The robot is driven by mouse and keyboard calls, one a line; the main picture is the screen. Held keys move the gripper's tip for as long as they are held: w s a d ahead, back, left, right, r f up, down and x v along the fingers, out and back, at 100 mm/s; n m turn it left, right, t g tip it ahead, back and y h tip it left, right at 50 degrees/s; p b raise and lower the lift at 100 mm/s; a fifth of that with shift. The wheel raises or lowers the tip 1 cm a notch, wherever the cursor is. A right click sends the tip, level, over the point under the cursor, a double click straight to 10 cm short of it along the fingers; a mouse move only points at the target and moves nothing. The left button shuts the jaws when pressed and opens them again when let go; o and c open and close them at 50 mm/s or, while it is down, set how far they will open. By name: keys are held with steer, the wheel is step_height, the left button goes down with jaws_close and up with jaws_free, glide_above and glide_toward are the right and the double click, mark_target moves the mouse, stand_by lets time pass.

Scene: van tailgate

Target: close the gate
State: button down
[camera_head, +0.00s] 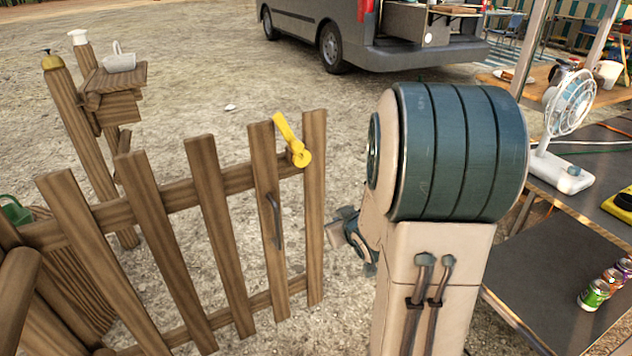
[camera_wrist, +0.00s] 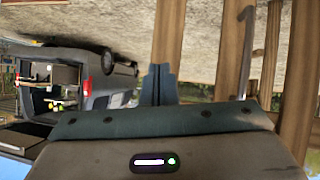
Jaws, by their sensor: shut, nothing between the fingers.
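The wooden picket gate (camera_head: 208,200) stands at the left and centre in the head view. Its right end picket (camera_head: 314,205) stands clear of any post that I can see. A yellow latch (camera_head: 300,152) sits near the top of that end, with a dark handle (camera_head: 275,220) below it. In the wrist view the gate's pickets (camera_wrist: 230,50) fill the right, and the handle (camera_wrist: 244,50) shows there too. My gripper (camera_head: 338,230) is just right of the end picket, partly hidden by my arm. Its fingers (camera_wrist: 160,72) are together and empty in the wrist view.
Wooden posts (camera_head: 88,150) with a small box (camera_head: 112,95) stand behind the gate. A table (camera_head: 560,270) with cans (camera_head: 594,294) and a white fan (camera_head: 568,105) is at the right. A grey van (camera_head: 340,30) is at the back. Gravel between is free.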

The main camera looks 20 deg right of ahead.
steer(key=d+t+y, duration=0.1)
steer(key=d+t, duration=0.1)
steer(key=t+y+b, duration=0.2)
steer(key=t+y, duration=0.1)
steer(key=t, duration=0.1)
glide_toward(318, 179)
steer(key=w, duration=0.4)
steer(key=w+a, duration=0.1)
steer(key=w, duration=0.1)
steer(key=shift+w+f, duration=0.1)
steer(key=shift+w, duration=0.3)
steer(key=shift+a, duration=0.1)
